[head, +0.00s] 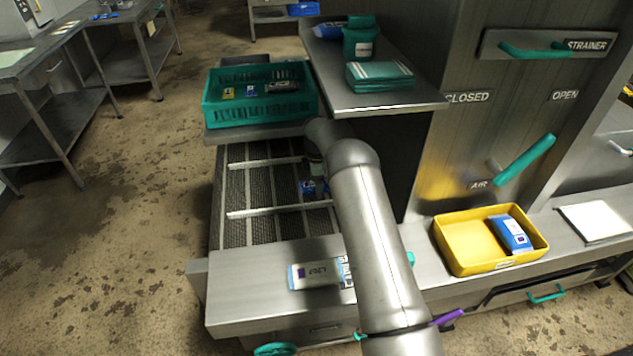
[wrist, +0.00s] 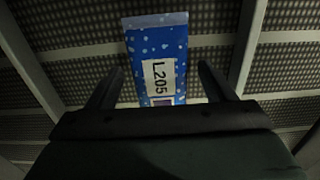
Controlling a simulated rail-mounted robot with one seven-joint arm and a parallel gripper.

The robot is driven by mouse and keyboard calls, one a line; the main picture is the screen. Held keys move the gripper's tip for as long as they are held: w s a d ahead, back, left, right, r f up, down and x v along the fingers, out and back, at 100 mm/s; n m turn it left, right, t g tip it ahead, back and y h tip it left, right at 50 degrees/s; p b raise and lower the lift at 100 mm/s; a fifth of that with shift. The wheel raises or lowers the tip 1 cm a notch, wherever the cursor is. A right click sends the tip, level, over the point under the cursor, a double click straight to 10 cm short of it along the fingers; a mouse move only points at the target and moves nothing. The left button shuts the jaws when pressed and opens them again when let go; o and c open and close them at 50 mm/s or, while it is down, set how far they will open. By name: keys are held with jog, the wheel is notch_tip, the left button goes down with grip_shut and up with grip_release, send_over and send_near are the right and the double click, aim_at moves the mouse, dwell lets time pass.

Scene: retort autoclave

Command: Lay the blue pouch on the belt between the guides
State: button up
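The blue pouch (wrist: 158,45) has white specks and a white label reading L205. It lies lengthwise over the dark mesh belt, and its near end is hidden by my gripper. In the head view the pouch (head: 311,187) shows partly beside my arm, between the two pale guides, the far guide (head: 265,163) and the near guide (head: 280,210). In the wrist view the guides run left (wrist: 30,62) and right (wrist: 248,45) of it. My gripper (wrist: 160,70) is open, with a finger on each side of the pouch and gaps between. My arm mostly hides the gripper in the head view.
A green crate (head: 262,115) with small packs stands beyond the belt (head: 234,190). A white-labelled pack (head: 316,273) lies on the front counter. A yellow bin (head: 468,242) holding another blue pouch (head: 512,235) stands at right. A steel shelf (head: 372,100) holds green items.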

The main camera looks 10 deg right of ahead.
notch_tip(320, 180, up, 8)
jog(key=shift+f+b, duration=0.1)
jog(key=shift+b, duration=0.25)
